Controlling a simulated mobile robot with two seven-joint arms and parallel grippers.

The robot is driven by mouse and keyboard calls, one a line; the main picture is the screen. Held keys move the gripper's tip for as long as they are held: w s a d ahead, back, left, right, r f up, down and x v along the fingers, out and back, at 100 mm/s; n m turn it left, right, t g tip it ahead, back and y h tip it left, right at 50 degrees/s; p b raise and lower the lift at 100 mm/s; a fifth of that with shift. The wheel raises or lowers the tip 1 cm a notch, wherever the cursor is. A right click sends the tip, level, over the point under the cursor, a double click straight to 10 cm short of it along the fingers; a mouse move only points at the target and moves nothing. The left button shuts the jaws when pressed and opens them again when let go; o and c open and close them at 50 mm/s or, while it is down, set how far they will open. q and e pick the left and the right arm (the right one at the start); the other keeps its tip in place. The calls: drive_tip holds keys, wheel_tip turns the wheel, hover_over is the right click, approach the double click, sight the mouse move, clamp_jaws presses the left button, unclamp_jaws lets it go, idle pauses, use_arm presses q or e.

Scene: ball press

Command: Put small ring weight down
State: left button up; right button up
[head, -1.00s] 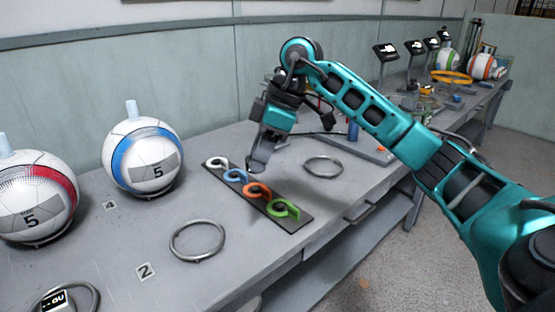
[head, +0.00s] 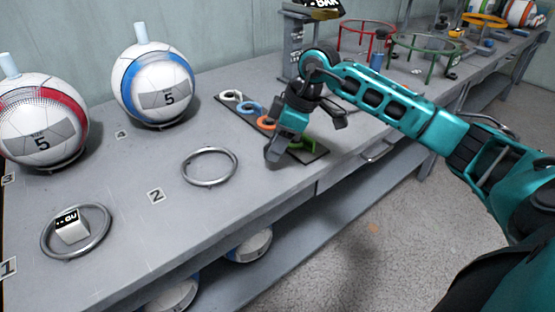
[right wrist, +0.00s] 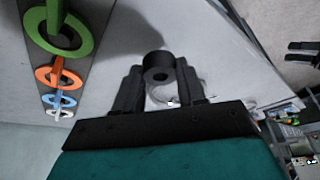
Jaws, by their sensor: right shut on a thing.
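The small ring weight (right wrist: 158,68) is a short black cylinder with a hole. In the right wrist view it sits between the two fingertips of my right gripper (right wrist: 157,85), which is shut on it. In the head view my right gripper (head: 274,155) points down over the table, beside the front side of the dark strip near its orange and green rings. The weight cannot be made out in the head view. My left gripper is not in view.
The dark strip (head: 308,156) carries white, blue, orange (head: 266,123) and green (right wrist: 62,30) rings. A metal ring (head: 209,167) lies to the left, another (head: 76,232) around a small display block. Two balls (head: 154,84) stand behind. Bare table lies between.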

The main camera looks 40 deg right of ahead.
sight(278, 169)
wheel_tip(278, 169, down, 4)
drive_tip(key=shift+r+b, duration=0.1)
drive_tip(key=shift+b, duration=0.45)
drive_tip(key=o, duration=1.1)
use_arm(q)
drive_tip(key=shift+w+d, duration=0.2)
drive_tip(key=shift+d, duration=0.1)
drive_tip(key=p, duration=0.1)
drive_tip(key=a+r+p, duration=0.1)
drive_tip(key=p, duration=0.1)
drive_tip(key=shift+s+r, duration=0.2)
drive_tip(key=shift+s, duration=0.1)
use_arm(e)
drive_tip(key=v, duration=1.2)
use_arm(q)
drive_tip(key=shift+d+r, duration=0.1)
